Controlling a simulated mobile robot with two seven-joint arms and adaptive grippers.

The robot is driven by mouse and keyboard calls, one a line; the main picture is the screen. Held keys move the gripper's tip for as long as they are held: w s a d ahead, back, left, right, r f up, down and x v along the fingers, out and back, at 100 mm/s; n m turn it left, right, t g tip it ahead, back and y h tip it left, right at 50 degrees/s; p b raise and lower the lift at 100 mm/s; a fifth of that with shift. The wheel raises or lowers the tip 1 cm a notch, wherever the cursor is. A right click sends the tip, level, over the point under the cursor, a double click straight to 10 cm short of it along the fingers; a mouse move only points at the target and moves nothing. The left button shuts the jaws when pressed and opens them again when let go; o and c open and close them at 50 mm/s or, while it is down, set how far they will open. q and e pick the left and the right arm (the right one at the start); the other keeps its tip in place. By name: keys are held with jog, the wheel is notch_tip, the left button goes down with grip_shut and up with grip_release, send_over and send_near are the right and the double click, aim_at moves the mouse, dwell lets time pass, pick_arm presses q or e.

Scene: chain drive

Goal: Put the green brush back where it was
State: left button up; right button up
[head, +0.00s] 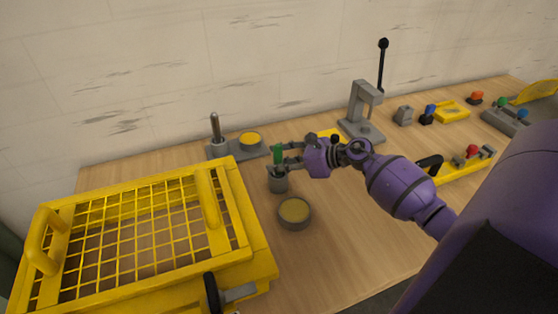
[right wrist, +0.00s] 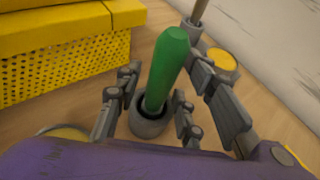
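The green brush (head: 278,154) stands with its handle up in a small grey cup (head: 278,184) on the wooden table. In the right wrist view the green handle (right wrist: 167,68) rises slightly tilted from the cup (right wrist: 150,124); its lower end is hidden inside. My right gripper (head: 282,160) is at the handle, just above the cup. In the right wrist view its fingers (right wrist: 158,95) are spread on both sides of the handle, with gaps visible, so it looks open around the brush. My left gripper is not in view.
A yellow mesh basket (head: 232,185) fills the left front. A round pot with a yellow top (head: 294,211) stands close before the cup. Behind is a grey base with a metal post (head: 216,132) and a yellow disc (head: 250,139). A lever press (head: 362,110) stands right of these.

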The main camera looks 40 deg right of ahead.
jog(key=shift+r, duration=0.1)
jog(key=shift+r, duration=0.2)
jog(key=b+v, duration=0.1)
jog(key=v, duration=1.1)
jog(key=shift+f+b, duration=0.2)
jog(key=shift+b, duration=0.2)
jog(key=shift+f, duration=0.1)
